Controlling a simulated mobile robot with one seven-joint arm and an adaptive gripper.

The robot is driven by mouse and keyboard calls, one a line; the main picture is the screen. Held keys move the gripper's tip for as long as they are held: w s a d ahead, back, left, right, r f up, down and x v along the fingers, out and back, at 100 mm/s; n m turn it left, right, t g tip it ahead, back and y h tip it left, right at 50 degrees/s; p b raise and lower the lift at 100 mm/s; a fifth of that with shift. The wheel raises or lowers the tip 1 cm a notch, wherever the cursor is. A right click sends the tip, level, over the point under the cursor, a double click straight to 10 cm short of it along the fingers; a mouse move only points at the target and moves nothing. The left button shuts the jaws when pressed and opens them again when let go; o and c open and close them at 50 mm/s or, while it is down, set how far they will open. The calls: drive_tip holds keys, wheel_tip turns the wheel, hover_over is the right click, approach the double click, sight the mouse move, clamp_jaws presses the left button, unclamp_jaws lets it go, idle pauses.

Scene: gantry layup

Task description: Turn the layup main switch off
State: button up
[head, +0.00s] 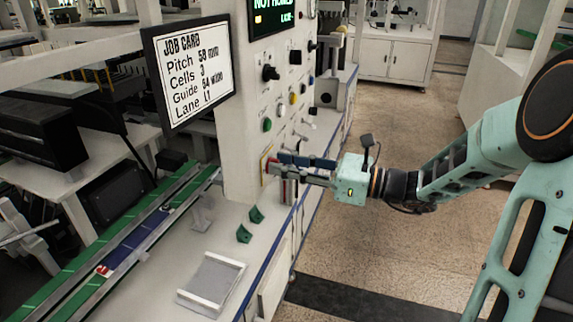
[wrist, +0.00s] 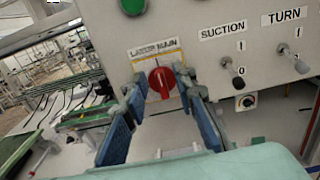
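The layup main switch is a red rotary knob (wrist: 162,82) on a pale panel, below a label reading "LAYUP MAIN" (wrist: 153,48) in the wrist view. Its grip bar looks near upright. A yellow marking shows around its top edge. My gripper (wrist: 158,92) is open, with one blue-padded finger left of the knob and one right of it. The knob shows in the gap between the fingertips; I cannot tell whether they touch it. In the head view my gripper (head: 278,168) reaches the panel from the right, and its fingers largely hide the knob.
Suction (wrist: 232,72) and turn (wrist: 293,55) toggles sit right of the knob, with a small black knob (wrist: 246,102) below. A green button (wrist: 132,6) is above. A job card (head: 192,75) hangs left.

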clamp_jaws()
drive_tip(key=shift+n, duration=0.4)
drive_tip(key=shift+s+a+f+n+b, duration=0.1)
drive_tip(key=shift+s+f+n+b, duration=0.1)
drive_tip(key=shift+n+b, duration=2.6)
drive_tip(key=shift+s+a+f+n+b, duration=0.15)
drive_tip(key=shift+f+n+b, duration=0.1)
drive_tip(key=shift+n+b, duration=2.6)
drive_tip(key=shift+s+d+f+n+b, duration=0.1)
drive_tip(key=shift+s+f+n+b, duration=0.1)
drive_tip(key=shift+n+b, duration=2.6)
drive_tip(key=shift+n, duration=0.25)
unclamp_jaws()
drive_tip(key=shift+r, duration=0.1)
